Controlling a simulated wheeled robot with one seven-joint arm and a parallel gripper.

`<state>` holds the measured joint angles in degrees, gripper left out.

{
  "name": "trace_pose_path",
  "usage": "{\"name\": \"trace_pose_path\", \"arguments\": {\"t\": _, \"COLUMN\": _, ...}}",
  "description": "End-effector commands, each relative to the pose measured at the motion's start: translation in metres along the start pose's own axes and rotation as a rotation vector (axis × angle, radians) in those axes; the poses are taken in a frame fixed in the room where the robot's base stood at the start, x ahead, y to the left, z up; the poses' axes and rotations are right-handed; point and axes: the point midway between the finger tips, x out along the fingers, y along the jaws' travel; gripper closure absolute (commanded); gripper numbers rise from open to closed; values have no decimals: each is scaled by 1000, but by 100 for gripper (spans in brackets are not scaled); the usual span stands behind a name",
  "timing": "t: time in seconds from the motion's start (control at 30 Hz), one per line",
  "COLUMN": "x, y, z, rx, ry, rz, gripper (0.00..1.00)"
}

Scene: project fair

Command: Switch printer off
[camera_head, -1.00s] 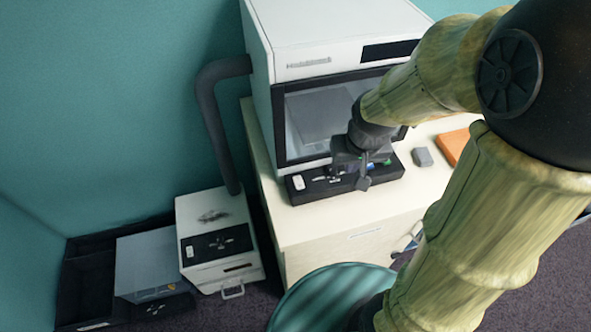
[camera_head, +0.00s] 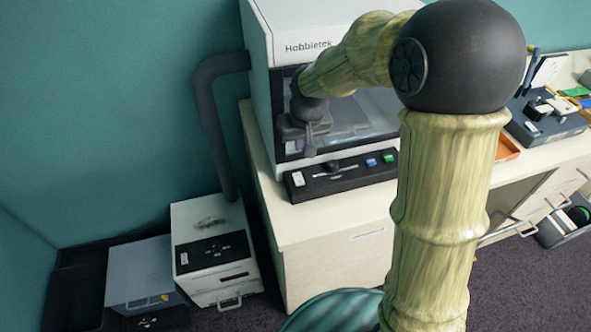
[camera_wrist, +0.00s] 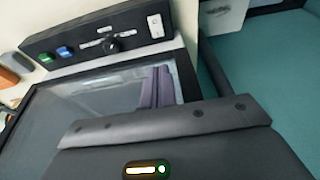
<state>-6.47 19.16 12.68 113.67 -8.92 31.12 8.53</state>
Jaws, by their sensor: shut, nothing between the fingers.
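A white cabinet machine (camera_head: 292,24) marked "Hobbietek", with a dark-framed window, stands on the cream desk; no label reads "printer". Its black control panel (camera_head: 345,183) juts out below the window. The panel has a white rocker switch (camera_head: 298,179) at its left end, a knob and slider, a blue button (camera_head: 371,162) and a green button (camera_head: 388,158). The wrist view also shows the rocker (camera_wrist: 156,26), and the knob (camera_wrist: 111,45). My gripper (camera_head: 310,150) is shut and empty before the window, above the panel's left part. Its fingers (camera_wrist: 160,86) appear apart from the rocker. The rocker's position is unclear.
A grey hose (camera_head: 211,120) runs from the machine to a white box (camera_head: 212,225) with its own black panel on the floor. A grey box (camera_head: 142,272) stands left of it. An orange tray (camera_head: 507,148) and other equipment (camera_head: 545,120) occupy the desk's right.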

Motion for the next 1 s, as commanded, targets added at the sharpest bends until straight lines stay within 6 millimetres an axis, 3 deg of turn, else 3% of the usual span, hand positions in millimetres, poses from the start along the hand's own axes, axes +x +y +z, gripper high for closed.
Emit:
{"name": "trace_pose_path", "arguments": {"t": 0.17, "x": 17, "y": 1, "z": 1, "rx": 3, "ry": -5, "rz": 0, "gripper": 100}}
{"name": "trace_pose_path", "arguments": {"t": 0.8, "x": 117, "y": 2, "z": 7, "rx": 3, "ry": -5, "rz": 1, "gripper": 100}}
{"name": "trace_pose_path", "arguments": {"t": 1.0, "x": 134, "y": 2, "z": 11, "rx": 4, "ry": -2, "rz": 1, "gripper": 100}}
